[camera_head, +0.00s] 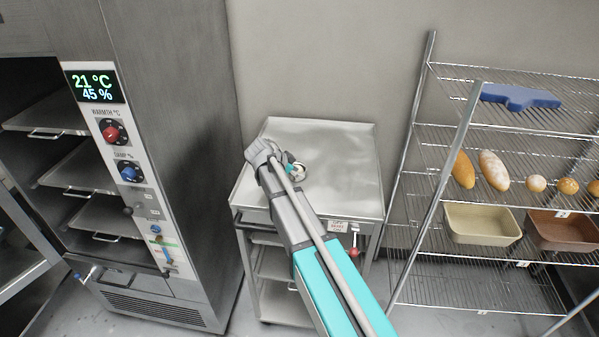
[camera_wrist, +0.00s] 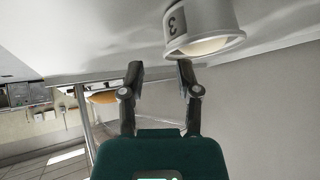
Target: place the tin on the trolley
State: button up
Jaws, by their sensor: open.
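The trolley (camera_head: 345,160) stands against the back wall with a steel top. The tin (camera_wrist: 198,18) is a pale round tin marked with a dark 3. In the wrist view, which looks upside down, it appears to stand on the trolley top (camera_wrist: 70,35). My gripper (camera_wrist: 160,72) is open and empty, with the tin just beyond its fingertips, mostly off to the right one's side. In the head view my gripper (camera_head: 288,164) is over the trolley top, and a small pale round shape, likely the tin (camera_head: 298,172), shows beside it, partly hidden.
A tall steel cabinet (camera_head: 190,120) with a display and knobs stands left of the trolley. A wire rack (camera_head: 510,130) on the right holds several loaves, a blue item (camera_head: 520,97), a cream bin (camera_head: 482,223) and a brown bin (camera_head: 565,230). Most of the trolley top is bare.

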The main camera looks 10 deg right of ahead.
jog(key=p+v, duration=0.7)
jog(key=v, duration=0.4)
dwell(0.7)
jog(key=s+d+f+n+g+y, duration=0.2)
jog(key=s+d+n+y, duration=0.2)
jog(key=s+n, duration=0.3)
jog(key=s+d+f+n+g+y, duration=0.1)
jog(key=s+d+f+n+y, duration=0.2)
jog(key=s, duration=1.3)
jog(key=d+n+y, duration=0.1)
jog(key=d+n, duration=0.2)
jog(key=n, duration=0.2)
jog(key=shift+s+f+g, duration=0.15)
jog(key=shift+f+g, duration=0.05)
jog(key=shift+g, duration=0.2)
